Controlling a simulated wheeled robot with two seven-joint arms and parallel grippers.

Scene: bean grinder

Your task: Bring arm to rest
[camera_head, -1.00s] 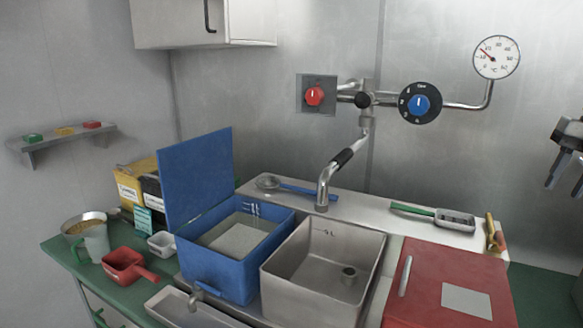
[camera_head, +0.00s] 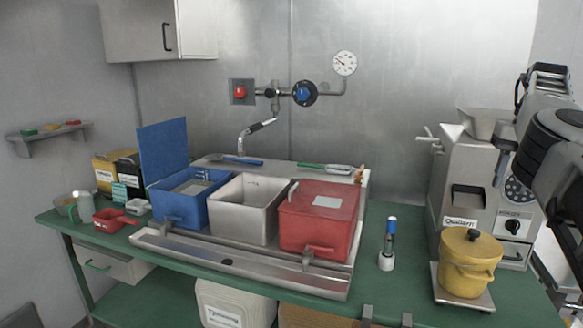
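My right arm comes in at the right edge. Its dark gripper (camera_head: 520,135) hangs in front of the right side of the steel grinder (camera_head: 455,165), next to the grinder's hopper (camera_head: 486,122). The fingers overlap with the grinder and the arm, so I cannot tell how far apart they are. I see nothing held in it. Whether it touches the grinder is unclear. My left arm and gripper are out of view.
A yellow pot (camera_head: 467,265) stands on a scale before the grinder. Green counter (camera_head: 375,280) is free there.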

